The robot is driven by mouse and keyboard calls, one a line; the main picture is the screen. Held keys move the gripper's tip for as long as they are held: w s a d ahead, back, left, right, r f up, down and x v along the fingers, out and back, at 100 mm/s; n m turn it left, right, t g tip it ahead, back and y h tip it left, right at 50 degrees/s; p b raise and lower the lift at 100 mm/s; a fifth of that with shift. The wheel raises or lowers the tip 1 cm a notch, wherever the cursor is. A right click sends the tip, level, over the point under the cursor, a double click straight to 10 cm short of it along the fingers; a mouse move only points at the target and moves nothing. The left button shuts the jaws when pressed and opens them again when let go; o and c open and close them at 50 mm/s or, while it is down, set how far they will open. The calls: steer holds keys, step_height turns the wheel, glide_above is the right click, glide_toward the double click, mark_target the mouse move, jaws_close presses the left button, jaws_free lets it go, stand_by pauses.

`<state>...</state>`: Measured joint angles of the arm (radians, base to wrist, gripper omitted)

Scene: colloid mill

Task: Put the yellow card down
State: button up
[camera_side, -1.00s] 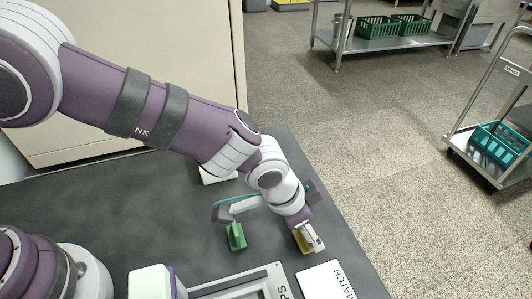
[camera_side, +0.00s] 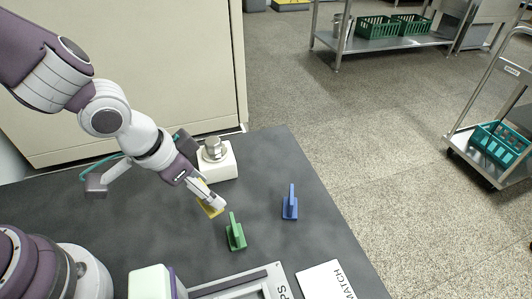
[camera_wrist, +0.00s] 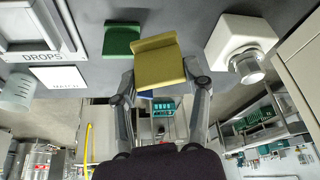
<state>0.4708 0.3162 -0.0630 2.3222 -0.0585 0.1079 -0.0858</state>
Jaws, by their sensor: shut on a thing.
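My gripper (camera_side: 205,192) is shut on the yellow card (camera_side: 211,207), which is tilted in the side view, left of the green card. In the wrist view the yellow card (camera_wrist: 158,64) sits between the two fingers of my gripper (camera_wrist: 162,76). Whether its lower edge touches the table is hard to tell. The green card (camera_side: 236,236) stands on its foot on the dark table; it also shows in the wrist view (camera_wrist: 122,38). The blue card (camera_side: 290,207) stands to the right; in the wrist view it is mostly hidden behind the yellow card.
A white block with a metal knob (camera_side: 217,158) stands behind my gripper. A grey frame labelled DROPS (camera_wrist: 38,52) and a white MATCH sheet (camera_side: 322,282) lie at the front. Dark table is bare around the cards.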

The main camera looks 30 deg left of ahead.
steer(key=shift+s+a+f, duration=0.1)
steer(key=shift+s+a, duration=0.3)
steer(key=shift+a, duration=0.15)
steer(key=w+d, duration=0.2)
steer(key=w, duration=0.2)
steer(key=w+d+f, duration=0.1)
steer(key=w+d, duration=0.1)
steer(key=w, duration=0.3)
steer(key=w+d, duration=0.2)
steer(key=w, duration=0.2)
steer(key=shift+w+d+f, duration=0.25)
steer(key=shift+w+f, duration=0.05)
steer(key=shift+f, duration=0.05)
steer(key=shift+w+d+f, duration=0.15)
steer(key=shift+w+f, duration=0.1)
steer(key=shift+f, duration=1.5)
steer(key=shift+f, duration=0.1)
steer(key=o, duration=0.6)
steer(key=shift+c, duration=0.2)
